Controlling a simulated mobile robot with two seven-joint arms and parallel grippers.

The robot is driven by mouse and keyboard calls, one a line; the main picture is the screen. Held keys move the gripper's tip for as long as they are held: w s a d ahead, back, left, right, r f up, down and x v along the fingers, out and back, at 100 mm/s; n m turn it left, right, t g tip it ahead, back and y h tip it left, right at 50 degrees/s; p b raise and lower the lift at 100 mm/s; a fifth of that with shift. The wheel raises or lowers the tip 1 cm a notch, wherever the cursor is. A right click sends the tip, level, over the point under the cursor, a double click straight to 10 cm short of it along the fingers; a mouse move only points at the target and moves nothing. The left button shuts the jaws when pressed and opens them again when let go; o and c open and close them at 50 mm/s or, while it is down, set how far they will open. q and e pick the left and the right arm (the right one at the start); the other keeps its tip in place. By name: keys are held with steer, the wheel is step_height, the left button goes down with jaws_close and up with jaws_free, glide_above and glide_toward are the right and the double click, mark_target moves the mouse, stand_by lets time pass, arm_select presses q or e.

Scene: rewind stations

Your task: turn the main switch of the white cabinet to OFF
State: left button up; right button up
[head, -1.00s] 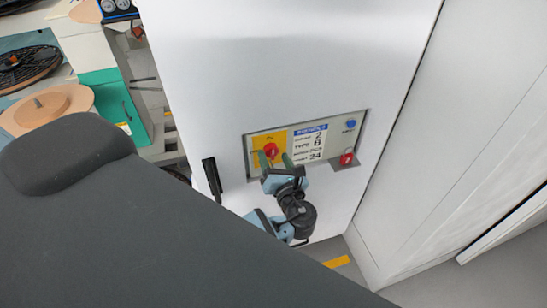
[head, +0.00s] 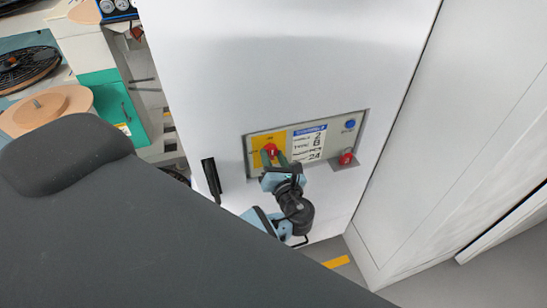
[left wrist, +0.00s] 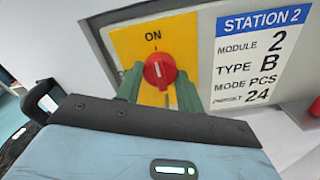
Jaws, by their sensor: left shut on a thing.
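The white cabinet (head: 270,70) stands in the middle of the head view, with a recessed panel low on its front. The main switch is a red round knob (head: 270,150) on a yellow plate (head: 257,142); it also shows in the left wrist view (left wrist: 159,70). Its white mark points up toward the word ON. My left gripper (head: 273,158) is shut on the knob, with one green finger on each side. The lower part of the yellow plate is hidden behind my gripper. My right gripper is not in view.
The panel also has a STATION 2 label (head: 309,143), a blue button (head: 350,124) and a red padlock-like item (head: 346,158). A black handle (head: 211,178) is left of the panel. A white wall (head: 450,130) stands close on the right.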

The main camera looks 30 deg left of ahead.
arm_select(q)
steer(key=n, duration=0.5)
steer(key=shift+n, duration=0.4)
steer(key=n, duration=0.3)
steer(key=shift+n, duration=0.3)
steer(key=n+b, duration=0.1)
steer(key=n, duration=0.3)
steer(key=shift+f, duration=0.1)
steer(key=shift+n+b, duration=0.8)
steer(key=shift+n, duration=1.3)
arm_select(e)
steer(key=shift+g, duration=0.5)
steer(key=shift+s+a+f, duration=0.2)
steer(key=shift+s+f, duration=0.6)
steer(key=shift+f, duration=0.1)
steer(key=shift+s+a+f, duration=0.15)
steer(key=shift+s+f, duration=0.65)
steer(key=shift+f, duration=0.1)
arm_select(q)
steer(key=o, duration=1)
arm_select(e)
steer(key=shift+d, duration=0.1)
